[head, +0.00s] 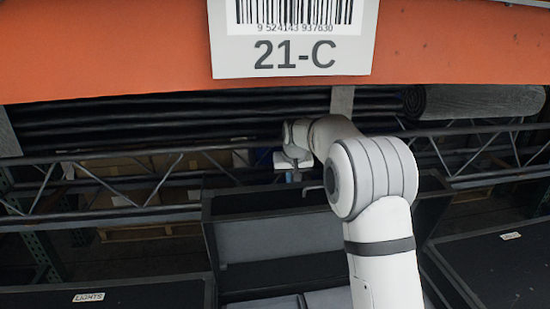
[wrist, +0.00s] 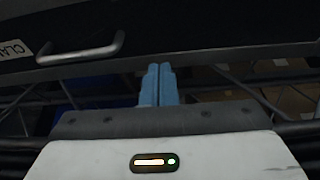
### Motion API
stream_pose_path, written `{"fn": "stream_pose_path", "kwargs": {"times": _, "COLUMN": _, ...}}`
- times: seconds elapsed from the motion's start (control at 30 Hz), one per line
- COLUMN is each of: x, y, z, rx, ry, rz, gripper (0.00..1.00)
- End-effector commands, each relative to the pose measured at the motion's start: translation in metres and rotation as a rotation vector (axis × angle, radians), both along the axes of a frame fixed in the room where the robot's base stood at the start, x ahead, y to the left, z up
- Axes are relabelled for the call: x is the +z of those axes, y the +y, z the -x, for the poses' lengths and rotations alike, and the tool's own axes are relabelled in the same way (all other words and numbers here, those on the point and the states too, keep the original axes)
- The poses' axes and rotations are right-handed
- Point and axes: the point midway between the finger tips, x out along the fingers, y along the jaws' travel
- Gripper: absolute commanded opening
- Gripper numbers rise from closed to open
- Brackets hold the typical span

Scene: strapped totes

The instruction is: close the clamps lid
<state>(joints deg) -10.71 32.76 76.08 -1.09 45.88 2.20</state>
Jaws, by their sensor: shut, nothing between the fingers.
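The clamps lid (head: 260,203) is a dark panel standing raised at the back of the open middle tote (head: 285,240). In the wrist view the dark lid (wrist: 210,35) crosses the top, with a metal bar handle (wrist: 85,52) and a white label (wrist: 17,49) reading "CLA", cut off by the picture's edge. My gripper (head: 289,177) is at the far upper edge of the lid, its light blue fingers pointing down. In the wrist view my gripper (wrist: 158,70) is shut and empty, fingertips close to the lid's edge, right of the handle. I cannot tell whether they touch it.
A closed dark tote (head: 130,296) is at the left and another (head: 490,260) at the right. An orange beam (head: 120,55) with a "21-C" sign (head: 295,40) spans the top. Metal trusses (head: 130,180) and black rolls (head: 180,115) lie behind.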

Motion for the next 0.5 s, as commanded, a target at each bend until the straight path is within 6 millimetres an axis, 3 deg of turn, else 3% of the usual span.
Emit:
{"fn": "stream_pose_path", "kwargs": {"times": 0.03, "x": 0.02, "y": 0.01, "z": -0.015, "rx": 0.009, "ry": -0.011, "rz": -0.002, "gripper": 0.0}}
{"fn": "stream_pose_path", "kwargs": {"times": 0.2, "x": 0.034, "y": 0.032, "z": -0.049, "rx": 0.026, "ry": -0.05, "rz": -0.01, "gripper": 0.0}}
{"fn": "stream_pose_path", "kwargs": {"times": 0.37, "x": 0.035, "y": 0.042, "z": -0.062, "rx": 0.034, "ry": -0.066, "rz": -0.013, "gripper": 0.0}}
{"fn": "stream_pose_path", "kwargs": {"times": 0.5, "x": 0.025, "y": 0.045, "z": -0.068, "rx": 0.035, "ry": -0.067, "rz": -0.013, "gripper": 0.0}}
